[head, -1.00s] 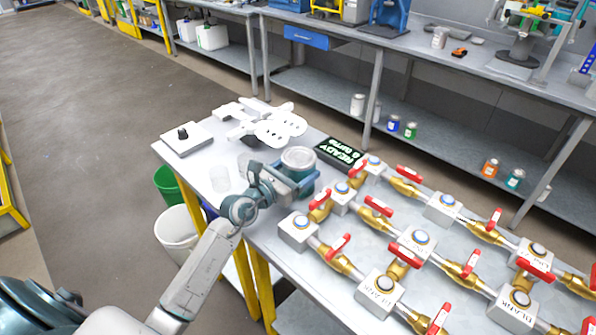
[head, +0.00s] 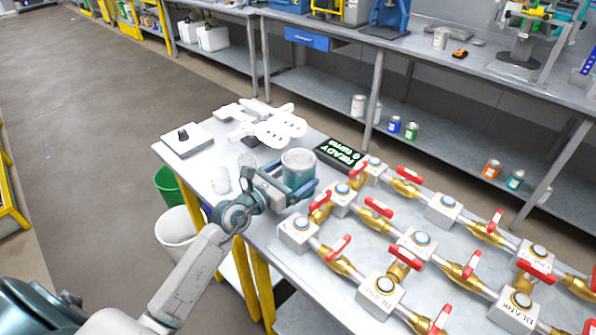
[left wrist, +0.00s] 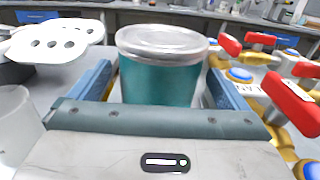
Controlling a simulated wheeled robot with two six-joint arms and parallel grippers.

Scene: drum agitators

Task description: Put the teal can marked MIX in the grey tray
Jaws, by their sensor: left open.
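A teal can (head: 299,172) with a pale metal lid stands upright on the near bench, close to its left part. It also fills the middle of the left wrist view (left wrist: 160,84). No MIX marking shows on the side I see. My left gripper (head: 291,183) is open, with its blue fingers on either side of this can. In the left wrist view a small gap shows beside the can at the fingers. I cannot make out a clear grey tray. My right gripper is not in view.
Valve blocks (head: 297,232) with brass pipes and red handles crowd the bench to the right. A black READY sign (head: 341,154) lies behind the can. A clear cup (head: 220,180) is left of my gripper. Another teal can (head: 515,180) stands on the far lower shelf.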

